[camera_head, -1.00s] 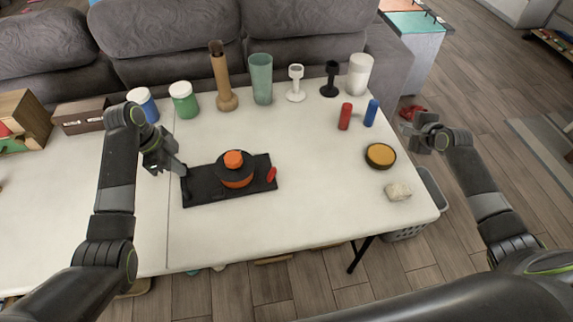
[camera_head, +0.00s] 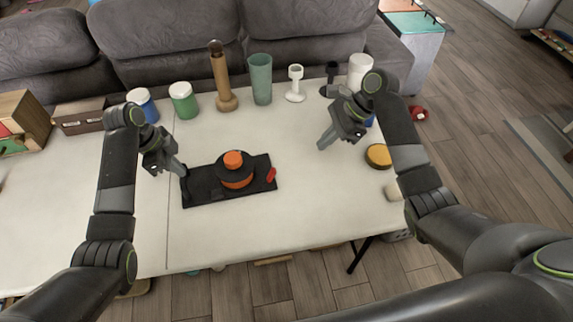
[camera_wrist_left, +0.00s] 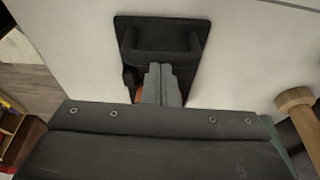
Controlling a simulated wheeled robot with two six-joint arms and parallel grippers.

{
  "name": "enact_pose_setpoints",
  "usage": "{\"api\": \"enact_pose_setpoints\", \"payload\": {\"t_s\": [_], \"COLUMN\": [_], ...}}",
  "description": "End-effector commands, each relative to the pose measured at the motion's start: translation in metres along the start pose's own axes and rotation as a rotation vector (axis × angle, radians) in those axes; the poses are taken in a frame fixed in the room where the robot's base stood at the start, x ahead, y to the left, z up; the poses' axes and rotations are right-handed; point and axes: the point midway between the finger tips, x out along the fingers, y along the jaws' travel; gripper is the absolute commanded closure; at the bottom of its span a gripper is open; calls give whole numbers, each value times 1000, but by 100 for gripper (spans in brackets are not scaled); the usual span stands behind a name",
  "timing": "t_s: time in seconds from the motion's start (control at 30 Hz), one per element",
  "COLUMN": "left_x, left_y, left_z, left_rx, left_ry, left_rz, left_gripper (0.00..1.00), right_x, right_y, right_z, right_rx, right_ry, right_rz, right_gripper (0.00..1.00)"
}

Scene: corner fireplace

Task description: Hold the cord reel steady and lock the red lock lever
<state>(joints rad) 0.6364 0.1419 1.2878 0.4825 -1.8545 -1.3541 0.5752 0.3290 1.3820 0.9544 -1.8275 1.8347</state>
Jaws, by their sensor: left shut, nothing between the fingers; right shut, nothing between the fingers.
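The cord reel (camera_head: 235,170) is a black and orange drum with an orange knob on top. It sits on a black base plate (camera_head: 203,195) on the white table. The red lock lever (camera_head: 271,175) is at the plate's right end. My left gripper (camera_head: 183,171) is shut at the plate's left end, by a black handle bar that shows in the left wrist view (camera_wrist_left: 165,55). I cannot tell whether it touches the handle. My right gripper (camera_head: 323,147) is shut and empty above the table, to the right of the lever and apart from it.
A yellow-topped round tin (camera_head: 378,156) lies at the right. The table in front of the reel is clear.

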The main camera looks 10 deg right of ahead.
Motion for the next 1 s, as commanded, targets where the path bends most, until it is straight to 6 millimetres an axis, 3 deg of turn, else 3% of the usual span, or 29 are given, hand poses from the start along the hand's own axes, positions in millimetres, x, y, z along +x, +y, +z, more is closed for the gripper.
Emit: {"api": "enact_pose_setpoints", "payload": {"t_s": [0.27,0.63,0.8,1.0], "left_x": [2,2,2,2], "left_y": [1,1,1,1], "left_z": [2,2,2,2], "left_rx": [-3,-4,-4,-4], "left_ry": [-2,-2,-2,-2], "left_rz": [4,4,4,5], "left_gripper": [100,100,100,100], "right_x": [31,108,113,116], "right_y": [8,11,10,11], "right_z": [8,11,36,48], "right_rx": [-15,-14,-20,-18], "right_ry": [-41,-39,-38,-37], "right_rz": [40,39,35,35], "right_gripper": [100,100,100,100]}}
